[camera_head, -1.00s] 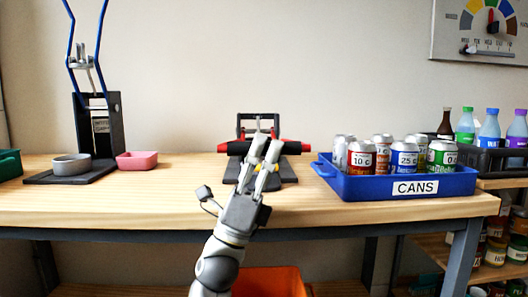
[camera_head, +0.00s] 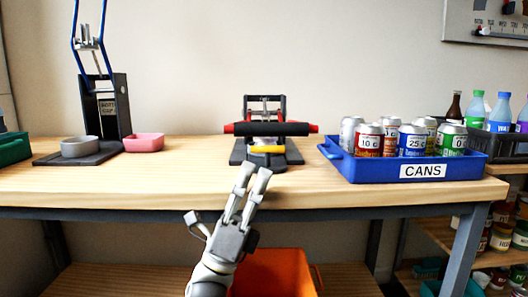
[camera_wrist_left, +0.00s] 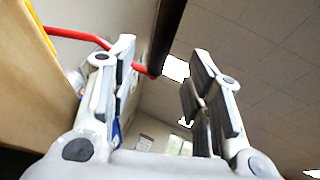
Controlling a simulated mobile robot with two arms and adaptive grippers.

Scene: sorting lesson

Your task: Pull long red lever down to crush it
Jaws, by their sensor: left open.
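The can crusher (camera_head: 240,158) stands on the middle of the table, with a dark base and upright frame. Its red lever (camera_head: 229,128) ends in a long black crossbar (camera_head: 270,128) lying level across the front. A yellow piece (camera_head: 267,149) shows low in the crusher, below the bar; I cannot tell whether it is a can. My left gripper (camera_head: 253,170) is open and empty, in front of and below the bar, near the table's front edge. In the left wrist view the red lever (camera_wrist_left: 75,36) and black bar (camera_wrist_left: 165,35) show beyond the open fingers. My right gripper is not in view.
A blue CANS tray (camera_head: 380,175) with several cans stands to the right. A blue-handled press (camera_head: 100,105) with a grey ring and a pink bowl (camera_head: 143,143) stand to the left. An orange bin (camera_head: 272,275) sits under the table.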

